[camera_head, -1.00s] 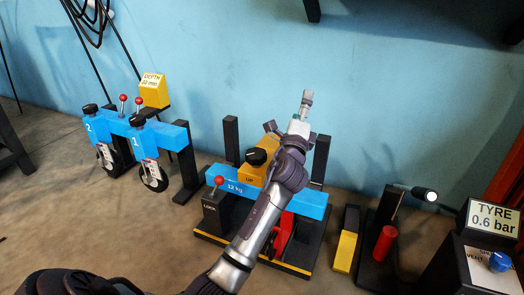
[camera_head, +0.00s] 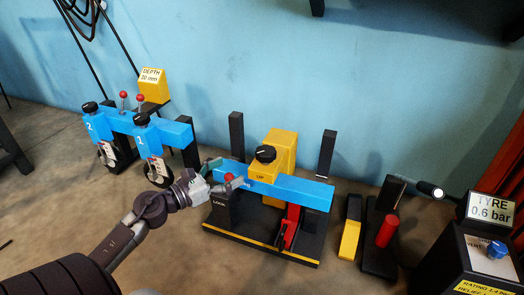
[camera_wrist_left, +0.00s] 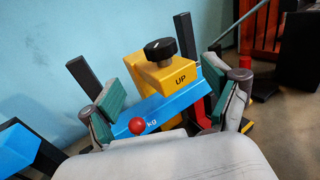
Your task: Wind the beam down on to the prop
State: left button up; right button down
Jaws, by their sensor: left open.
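The blue beam (camera_head: 300,190) lies across a black stand between two upright posts. A yellow block (camera_head: 282,150) marked "UP" with a black knob (camera_head: 265,154) sits at the beam's middle. A red prop (camera_head: 290,227) stands beneath the beam's right half; I cannot tell whether they touch. A red ball (camera_head: 229,178) is near the beam's left end, above a black post marked "LOCK" (camera_head: 217,212). My left gripper (camera_head: 216,176) is open beside this ball. In the left wrist view, the ball (camera_wrist_left: 137,126) shows between the spread green-padded fingers (camera_wrist_left: 165,104), nothing gripped. My right gripper is out of view.
Two blue units with wheels and red-topped levers (camera_head: 140,130) stand at left, below a yellow "DEPTH" sign (camera_head: 152,86). At right are a yellow-and-black block (camera_head: 350,235), a red cylinder (camera_head: 387,231) and a "TYRE 0.6 bar" box (camera_head: 492,207). Floor in front is clear.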

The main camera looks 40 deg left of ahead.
aim_at(258, 156)
pick_arm(q)
jog(key=b+x, duration=0.1)
jog(key=x, duration=1.2)
jog(key=shift+w+a, duration=0.1)
